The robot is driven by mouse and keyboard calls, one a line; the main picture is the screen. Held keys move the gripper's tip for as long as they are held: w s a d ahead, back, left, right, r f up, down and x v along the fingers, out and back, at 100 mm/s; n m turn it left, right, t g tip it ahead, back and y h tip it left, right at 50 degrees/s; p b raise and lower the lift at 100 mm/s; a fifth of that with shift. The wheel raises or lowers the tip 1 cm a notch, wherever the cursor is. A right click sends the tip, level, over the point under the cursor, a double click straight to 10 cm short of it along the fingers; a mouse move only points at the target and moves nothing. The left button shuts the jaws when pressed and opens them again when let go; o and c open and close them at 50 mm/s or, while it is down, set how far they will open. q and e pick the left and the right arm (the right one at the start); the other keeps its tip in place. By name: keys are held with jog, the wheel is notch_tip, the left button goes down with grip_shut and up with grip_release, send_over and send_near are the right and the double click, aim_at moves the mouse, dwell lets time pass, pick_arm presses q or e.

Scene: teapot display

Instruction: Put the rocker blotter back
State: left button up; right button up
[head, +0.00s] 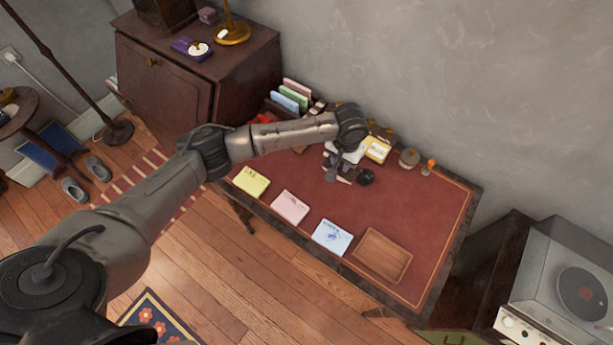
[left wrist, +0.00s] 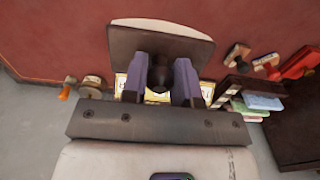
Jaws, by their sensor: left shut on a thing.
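The rocker blotter (left wrist: 195,47) shows large in the left wrist view, with a dark board, a pale curved edge and a dark round knob. My left gripper (left wrist: 160,82) has its two purple fingers shut on that knob. In the head view my left gripper (head: 338,170) is over the back part of the red-topped desk (head: 415,205). A small dark round thing (head: 366,177) is beside it; I cannot tell if it is part of the blotter. I cannot tell whether the blotter touches the desk. My right gripper is not in view.
An empty wooden tray (head: 383,256) lies at the desk's front right. Yellow (head: 251,181), pink (head: 289,206) and pale blue (head: 331,237) cards lie along the front.

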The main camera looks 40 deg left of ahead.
pick_arm(q)
jog(key=shift+s+a+f+b, duration=0.35)
jog(key=shift+s+a+f, duration=0.3)
jog(key=shift+a+f, duration=1.1)
jog(key=shift+s+a+f+b, duration=0.4)
jog(key=shift+s+a+f, duration=0.2)
jog(key=shift+a+f, duration=1.05)
jog(key=shift+s+a+f+b, duration=0.35)
jog(key=shift+s+a+f, duration=0.3)
jog(key=shift+a+f, duration=1.1)
jog(key=shift+d, duration=0.1)
jog(key=shift+f, duration=0.25)
jog(key=o, duration=0.9)
jog(key=shift+r, duration=0.15)
notch_tip(320, 180, up, 12)
jog(key=shift+r+p, duration=0.1)
jog(key=shift+p, duration=1.15)
